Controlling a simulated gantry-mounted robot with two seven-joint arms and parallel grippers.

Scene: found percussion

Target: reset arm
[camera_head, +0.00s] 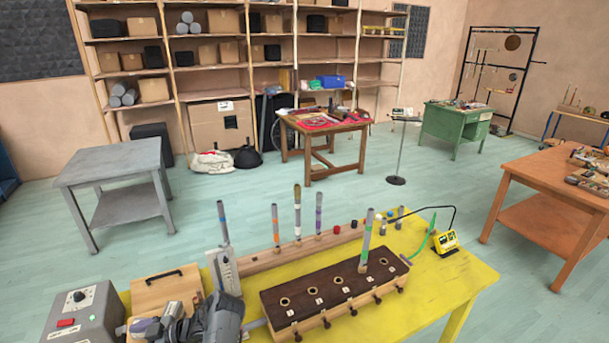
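My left gripper (208,322) is at the bottom edge, left of centre, low over the yellow table (425,295). It is seen from behind, so its fingertips are hidden and I cannot tell whether it is open or shut. My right gripper is not in view. A dark-topped wooden block (318,299) with a row of holes and front knobs stands right of my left gripper. A striped tube (367,236) stands upright at its right end.
A grey control box (82,317) and a wooden box with a black handle (163,289) are at the left. A pale upright plate (225,270) stands behind my gripper. A yellow device (445,242) is at the right. The front right tabletop is clear.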

